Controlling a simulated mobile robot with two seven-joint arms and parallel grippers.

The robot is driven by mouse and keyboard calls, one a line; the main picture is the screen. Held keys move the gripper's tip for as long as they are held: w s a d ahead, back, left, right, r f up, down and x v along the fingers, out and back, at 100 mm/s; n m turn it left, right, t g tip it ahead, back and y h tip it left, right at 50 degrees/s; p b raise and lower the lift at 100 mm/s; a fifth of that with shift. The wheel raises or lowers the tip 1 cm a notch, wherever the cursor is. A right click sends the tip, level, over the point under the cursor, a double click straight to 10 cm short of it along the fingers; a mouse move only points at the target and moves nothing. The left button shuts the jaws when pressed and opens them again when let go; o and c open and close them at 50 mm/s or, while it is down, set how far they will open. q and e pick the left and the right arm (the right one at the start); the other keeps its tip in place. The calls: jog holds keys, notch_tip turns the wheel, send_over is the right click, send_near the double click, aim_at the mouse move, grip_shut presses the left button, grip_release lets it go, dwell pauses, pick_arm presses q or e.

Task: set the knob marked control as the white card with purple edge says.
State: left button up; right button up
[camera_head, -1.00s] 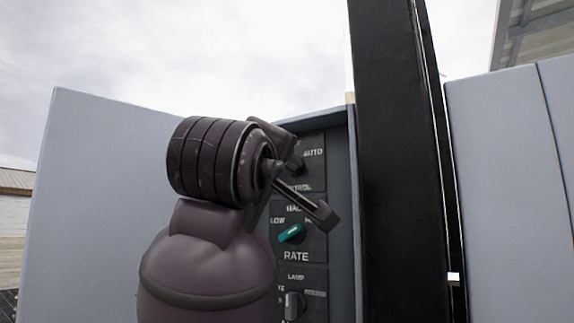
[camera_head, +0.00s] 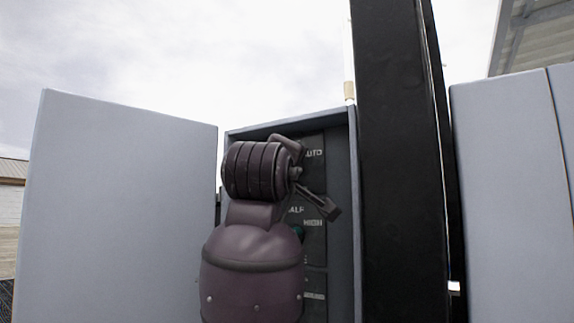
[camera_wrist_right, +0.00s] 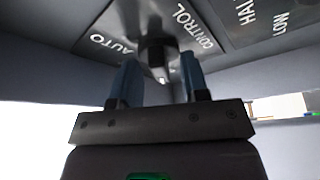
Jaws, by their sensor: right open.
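The control panel (camera_head: 316,165) is inside the open grey cabinet, with AUTO legible at its upper right. My right gripper (camera_head: 312,178) is in front of it and hides the control knob in the head view. In the right wrist view the control knob (camera_wrist_right: 157,58) is dark with a pale tip, beside the words CONTROL and AUTO. My right gripper (camera_wrist_right: 159,68) is open there, one blue finger on each side of the knob. I cannot tell whether the fingers touch it. The card with purple edge and my left gripper are not in view.
Below, a teal knob (camera_head: 299,231) is mostly hidden behind my arm. The cabinet door (camera_head: 115,210) stands open on the left. The cabinet's side wall (camera_head: 352,215) and a black post (camera_head: 400,160) are close on the right.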

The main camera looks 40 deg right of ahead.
grip_shut()
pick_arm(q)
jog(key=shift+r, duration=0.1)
